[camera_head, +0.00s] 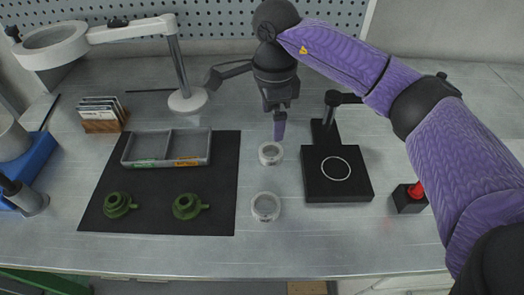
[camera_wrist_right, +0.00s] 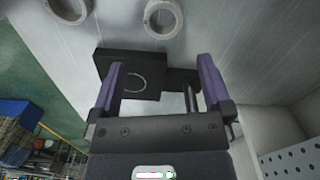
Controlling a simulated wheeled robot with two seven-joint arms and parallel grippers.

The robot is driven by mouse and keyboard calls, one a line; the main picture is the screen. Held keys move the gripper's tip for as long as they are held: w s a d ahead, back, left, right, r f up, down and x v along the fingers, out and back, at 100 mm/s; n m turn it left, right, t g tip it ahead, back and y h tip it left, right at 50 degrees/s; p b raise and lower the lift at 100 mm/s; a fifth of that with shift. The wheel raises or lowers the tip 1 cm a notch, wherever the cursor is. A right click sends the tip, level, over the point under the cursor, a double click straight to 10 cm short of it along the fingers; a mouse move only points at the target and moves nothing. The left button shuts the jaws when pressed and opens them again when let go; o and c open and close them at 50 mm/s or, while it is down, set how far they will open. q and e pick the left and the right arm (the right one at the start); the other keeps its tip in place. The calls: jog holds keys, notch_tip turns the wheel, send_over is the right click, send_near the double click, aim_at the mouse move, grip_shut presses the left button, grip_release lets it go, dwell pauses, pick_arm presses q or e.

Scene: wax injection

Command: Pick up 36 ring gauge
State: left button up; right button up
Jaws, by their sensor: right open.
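Two pale metal ring gauges lie flat on the grey table in the head view: a farther ring (camera_head: 270,153) and a nearer ring (camera_head: 265,206). Their markings are too small to read, so I cannot tell which is the 36. My right gripper (camera_head: 279,134) hangs fingers-down just behind the farther ring, apart from it. In the right wrist view the gripper (camera_wrist_right: 160,75) is open with nothing between its purple fingers. The farther ring (camera_wrist_right: 163,18) and the nearer ring, partly cut off (camera_wrist_right: 68,10), show at the top of that view. My left gripper is out of view.
A black gauge stand (camera_head: 337,192) with a thin circle on it stands right of the rings. A black mat (camera_head: 150,226) at left bears a grey tray (camera_head: 165,162) and two green parts (camera_head: 187,206). A red-button box (camera_head: 408,203) stands at right. A magnifier lamp (camera_head: 187,99) stands behind.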

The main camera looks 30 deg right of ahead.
aim_at(271, 149)
jog(key=f+b, duration=0.2)
jog(key=f, duration=0.3)
jog(key=f+b, duration=0.2)
jog(key=f, duration=0.3)
jog(key=shift+w+d+f, duration=0.15)
jog(key=shift+d+f, duration=0.05)
jog(key=shift+f, duration=0.05)
jog(key=shift+r, duration=0.2)
jog(key=c, duration=0.5)
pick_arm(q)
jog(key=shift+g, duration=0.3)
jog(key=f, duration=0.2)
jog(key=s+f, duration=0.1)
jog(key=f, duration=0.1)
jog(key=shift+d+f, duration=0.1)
pick_arm(e)
jog(key=c, duration=0.8)
